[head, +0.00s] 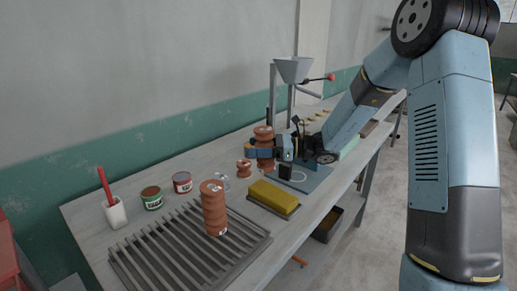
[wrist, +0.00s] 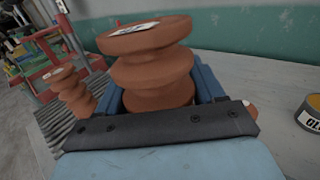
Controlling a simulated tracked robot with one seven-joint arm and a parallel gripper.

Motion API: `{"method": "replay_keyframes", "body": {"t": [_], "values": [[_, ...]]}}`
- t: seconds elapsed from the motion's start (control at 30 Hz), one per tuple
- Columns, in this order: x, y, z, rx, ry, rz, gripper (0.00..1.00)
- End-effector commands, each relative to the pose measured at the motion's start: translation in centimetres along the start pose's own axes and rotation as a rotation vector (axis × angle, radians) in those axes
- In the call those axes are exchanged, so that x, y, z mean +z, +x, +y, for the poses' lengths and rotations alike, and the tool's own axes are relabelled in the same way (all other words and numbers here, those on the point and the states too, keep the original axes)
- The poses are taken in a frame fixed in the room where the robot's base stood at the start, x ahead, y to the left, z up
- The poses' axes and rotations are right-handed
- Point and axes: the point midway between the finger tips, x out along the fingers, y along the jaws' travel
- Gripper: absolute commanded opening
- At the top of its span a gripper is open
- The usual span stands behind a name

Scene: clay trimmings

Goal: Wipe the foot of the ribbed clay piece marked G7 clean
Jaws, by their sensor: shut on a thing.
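My gripper (head: 258,153) is shut on a ribbed clay piece (head: 263,133), reddish brown, near the back of the bench. In the wrist view the held clay piece (wrist: 150,68) stands between the blue fingers, with a pale label on its top disc; its lettering is too small to read. Its lower end is hidden by my gripper there. A second ribbed clay piece (head: 213,207) stands upright on the slatted rack (head: 160,258), with pale labels I cannot read. It also shows at the left of the wrist view (wrist: 70,88). A yellow sponge (head: 273,196) lies in a dark tray.
Two cans (head: 152,199) (head: 182,183) and a white cup (head: 115,212) with a red handle stand at left. A blue-grey board (head: 312,183) and a funnel stand (head: 292,69) are near my gripper.

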Motion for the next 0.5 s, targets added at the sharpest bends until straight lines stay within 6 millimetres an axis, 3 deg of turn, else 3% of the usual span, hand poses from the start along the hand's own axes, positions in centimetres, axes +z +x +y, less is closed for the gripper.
{"method": "replay_keyframes", "body": {"t": [0.23,0.5], "values": [[-0.3,-0.5,0.4,0.001,0.002,-0.005,0.0],[-1.7,-4.5,3.5,0.005,0.004,-0.06,0.0]]}}
